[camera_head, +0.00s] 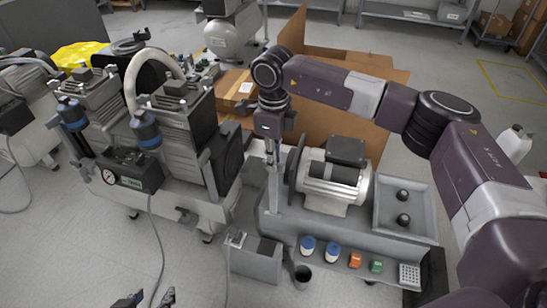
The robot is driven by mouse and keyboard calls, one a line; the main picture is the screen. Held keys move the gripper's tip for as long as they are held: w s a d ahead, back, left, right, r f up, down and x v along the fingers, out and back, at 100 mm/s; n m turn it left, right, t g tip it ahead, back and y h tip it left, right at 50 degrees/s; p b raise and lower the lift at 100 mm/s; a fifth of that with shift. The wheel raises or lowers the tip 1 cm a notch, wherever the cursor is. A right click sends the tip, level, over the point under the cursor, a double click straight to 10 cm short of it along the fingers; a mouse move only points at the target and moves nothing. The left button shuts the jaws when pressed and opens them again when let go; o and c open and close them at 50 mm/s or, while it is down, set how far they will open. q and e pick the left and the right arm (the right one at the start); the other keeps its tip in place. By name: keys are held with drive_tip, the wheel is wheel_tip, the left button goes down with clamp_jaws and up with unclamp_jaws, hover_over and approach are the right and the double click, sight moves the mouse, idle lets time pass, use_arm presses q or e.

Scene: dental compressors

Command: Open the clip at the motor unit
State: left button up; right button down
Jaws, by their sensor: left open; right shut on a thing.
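The motor unit (335,180) is a silver motor with a dark box on top, on a grey bench right of centre. My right gripper (271,155) points down at the left side of the motor. It is shut on a slim grey upright piece (273,190), which looks to be the clip; the fingers partly hide its top. My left gripper (145,298) is at the bottom edge, open and empty, well away from the motor unit. Only its fingertips show.
A compressor (180,140) with blue-capped filters and a gauge stands left of the bench. The bench front holds blue caps (308,244), an orange and a green part, and a keypad (409,275). A tray (420,228) holds two dark knobs. Cardboard (345,110) stands behind.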

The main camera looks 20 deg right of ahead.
use_arm(q)
drive_tip(key=shift+s+a+f+g, duration=0.2)
drive_tip(key=shift+s+f+g, duration=0.15)
drive_tip(key=shift+s, duration=0.3)
use_arm(e)
drive_tip(key=shift+w+r+n, duration=0.1)
drive_tip(key=shift+n, duration=0.3)
drive_tip(key=c, duration=2)
unclamp_jaws()
wheel_tip(320, 180, up, 12)
drive_tip(key=shift+f, duration=0.1)
